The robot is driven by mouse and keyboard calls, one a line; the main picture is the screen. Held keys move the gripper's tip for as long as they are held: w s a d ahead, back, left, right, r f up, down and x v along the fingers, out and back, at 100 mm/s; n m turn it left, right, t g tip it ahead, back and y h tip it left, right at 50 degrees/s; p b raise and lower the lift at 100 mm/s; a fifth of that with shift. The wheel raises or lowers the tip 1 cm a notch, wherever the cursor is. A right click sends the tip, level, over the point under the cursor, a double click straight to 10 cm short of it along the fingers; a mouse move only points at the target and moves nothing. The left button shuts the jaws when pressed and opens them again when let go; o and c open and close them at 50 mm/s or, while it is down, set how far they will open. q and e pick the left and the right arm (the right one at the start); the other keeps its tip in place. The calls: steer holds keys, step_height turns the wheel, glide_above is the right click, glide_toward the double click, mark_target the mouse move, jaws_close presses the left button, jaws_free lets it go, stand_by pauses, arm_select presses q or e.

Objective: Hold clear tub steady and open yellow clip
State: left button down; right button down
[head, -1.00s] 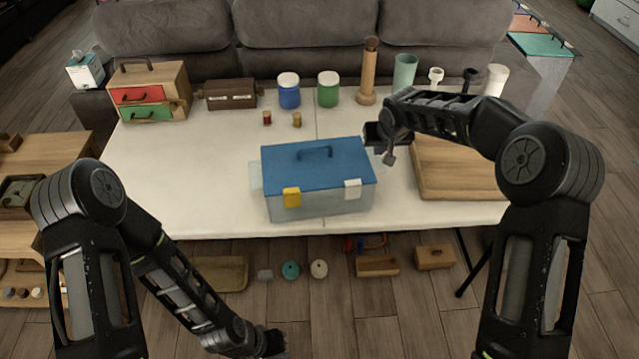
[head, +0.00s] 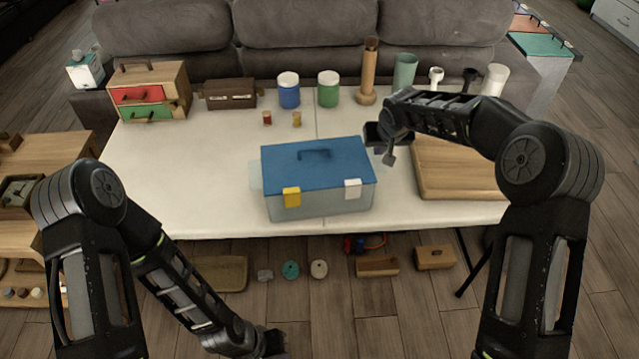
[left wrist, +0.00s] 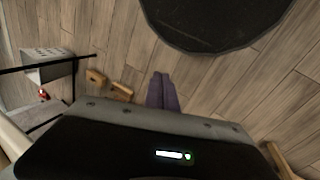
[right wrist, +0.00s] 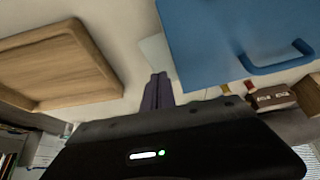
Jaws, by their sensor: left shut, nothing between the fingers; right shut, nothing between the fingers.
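The clear tub (head: 318,204) stands on the white table with its blue lid (head: 314,165) on. The lid has a blue handle. The yellow clip (head: 291,197) is on the front left of the tub, and a white clip (head: 353,188) is on the front right. My right gripper (head: 390,156) is just right of the tub, apart from it, shut and empty; its closed fingers show in the right wrist view (right wrist: 158,92) near the blue lid (right wrist: 215,40). My left gripper is low, below the table's front edge, shut and empty; its fingers show in the left wrist view (left wrist: 162,92) over the floor.
A wooden tray (head: 455,185) lies right of the tub. A drawer box (head: 150,92), a brown case (head: 229,94), blue jar (head: 288,92) and green jar (head: 328,90) stand along the back. The table (head: 190,185) is bare left of the tub.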

steer(key=shift+f+b, duration=0.5)
steer(key=shift+f, duration=0.1)
steer(key=shift+s, duration=0.1)
